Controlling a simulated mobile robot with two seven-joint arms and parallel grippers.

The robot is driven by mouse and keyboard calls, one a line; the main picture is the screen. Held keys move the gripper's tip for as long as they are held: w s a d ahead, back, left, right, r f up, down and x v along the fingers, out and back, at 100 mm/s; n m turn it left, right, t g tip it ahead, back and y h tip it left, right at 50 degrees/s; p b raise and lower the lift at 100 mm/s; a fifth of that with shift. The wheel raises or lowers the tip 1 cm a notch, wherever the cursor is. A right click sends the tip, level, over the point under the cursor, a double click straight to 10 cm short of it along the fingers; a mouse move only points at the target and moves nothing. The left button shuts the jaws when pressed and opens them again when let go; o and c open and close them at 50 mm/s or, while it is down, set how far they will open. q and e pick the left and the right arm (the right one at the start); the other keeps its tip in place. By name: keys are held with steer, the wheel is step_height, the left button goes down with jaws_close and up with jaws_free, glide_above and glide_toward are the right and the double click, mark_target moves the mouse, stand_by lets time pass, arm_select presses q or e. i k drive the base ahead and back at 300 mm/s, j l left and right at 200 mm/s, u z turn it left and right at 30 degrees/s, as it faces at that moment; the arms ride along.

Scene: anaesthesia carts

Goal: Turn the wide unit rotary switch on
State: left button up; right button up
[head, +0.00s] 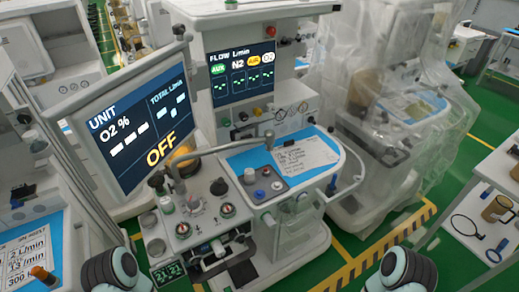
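The wide unit's large tilted screen (135,128) stands left of centre in the head view and reads "UNIT", "O2 %", dashes and "OFF". Below and to the right of it is a grey control panel (205,205) with several knobs and gauges. Parts of my two arms show at the bottom left and bottom right edges. Neither gripper's fingers are in view.
A second screen (241,75) headed "FLOW L/min" stands behind. A curved metal bar (220,149) crosses above the panel. A blue work surface (245,160) holds a paper sheet. A plastic-covered cart (400,100) stands right, and a white table (497,190) with tools farther right. Green floor is clear between them.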

mark_target(310, 119)
steer(key=i+l+z, duration=0.15)
steer(key=l, duration=0.3)
steer(key=i+l+z, duration=0.15)
steer(key=i+l, duration=0.15)
steer(key=l, duration=0.15)
steer(key=i+l+z, duration=0.1)
steer(key=i+l, duration=0.15)
steer(key=l, duration=0.2)
